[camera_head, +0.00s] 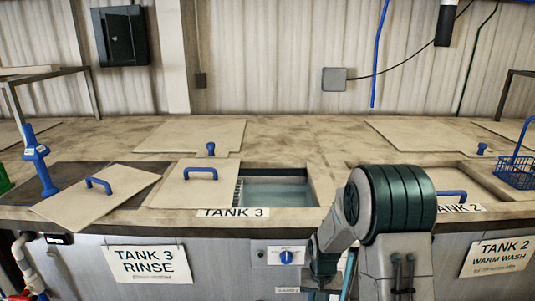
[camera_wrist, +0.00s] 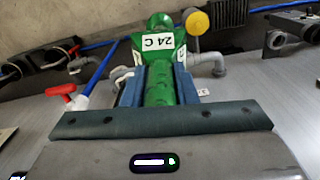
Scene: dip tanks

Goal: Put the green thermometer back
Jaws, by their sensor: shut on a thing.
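Neither the thermometer nor my fingers can be made out in the head view, where my arm is low in front of the tank counter. A blue device of similar shape (camera_head: 36,155) stands upright at the left of the counter. I cannot make out an empty place for the green thermometer.
Tank 3 (camera_head: 277,189) is partly open; a lid with a blue handle (camera_head: 195,190) covers its left side. Another lid (camera_head: 98,196) lies askew farther left. A blue wire basket (camera_head: 514,172) stands at right. A green object (camera_head: 4,180) is cut off at the left edge.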

